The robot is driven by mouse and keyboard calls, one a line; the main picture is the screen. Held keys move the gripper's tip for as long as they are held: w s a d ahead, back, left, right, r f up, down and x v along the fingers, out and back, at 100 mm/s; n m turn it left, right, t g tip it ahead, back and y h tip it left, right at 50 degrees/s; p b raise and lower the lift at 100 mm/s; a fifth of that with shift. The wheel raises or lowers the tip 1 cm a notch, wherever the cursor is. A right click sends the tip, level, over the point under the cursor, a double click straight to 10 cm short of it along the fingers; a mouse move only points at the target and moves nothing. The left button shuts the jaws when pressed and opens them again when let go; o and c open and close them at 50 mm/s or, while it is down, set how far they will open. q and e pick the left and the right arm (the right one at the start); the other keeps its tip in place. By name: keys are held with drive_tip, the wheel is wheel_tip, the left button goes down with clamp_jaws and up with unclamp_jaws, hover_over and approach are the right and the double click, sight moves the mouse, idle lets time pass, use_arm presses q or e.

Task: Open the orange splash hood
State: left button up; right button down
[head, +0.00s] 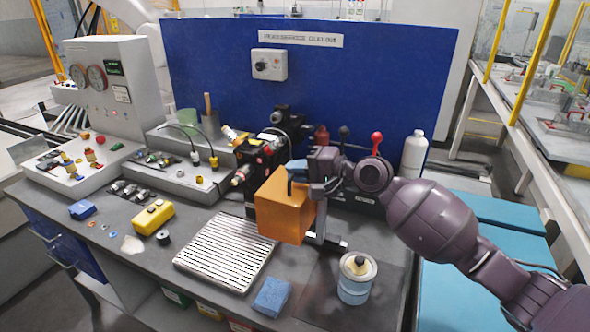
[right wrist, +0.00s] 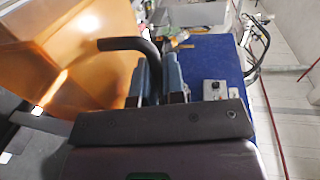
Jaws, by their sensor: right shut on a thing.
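The orange splash hood (head: 284,208) is a box-like translucent cover in front of the black machine (head: 262,155) at the middle of the bench. In the right wrist view the hood (right wrist: 60,60) fills the left side, with a dark bent handle (right wrist: 125,44) reaching from it. My right gripper (head: 298,172) comes in from the right at the hood's upper edge. Its blue fingers (right wrist: 158,78) are shut on the handle. The hood hides the machine's lower front. How far the hood stands open I cannot tell. My left gripper is not in view.
A slatted metal tray (head: 226,250), a blue sponge (head: 271,296) and a glass jar (head: 356,278) stand in front. A white bottle (head: 414,154) and a red-knobbed lever (head: 376,142) stand behind my right arm. A blue panel (head: 370,70) closes the back.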

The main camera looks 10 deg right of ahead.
drive_tip(key=c, duration=1.3)
unclamp_jaws()
drive_tip(key=shift+o, duration=0.2)
drive_tip(key=shift+d, duration=0.1)
drive_tip(key=b+v, duration=0.1)
drive_tip(key=v, duration=0.9)
drive_tip(key=shift+s+d, duration=0.2)
drive_tip(key=shift+s, duration=0.1)
drive_tip(key=shift+r, duration=0.1)
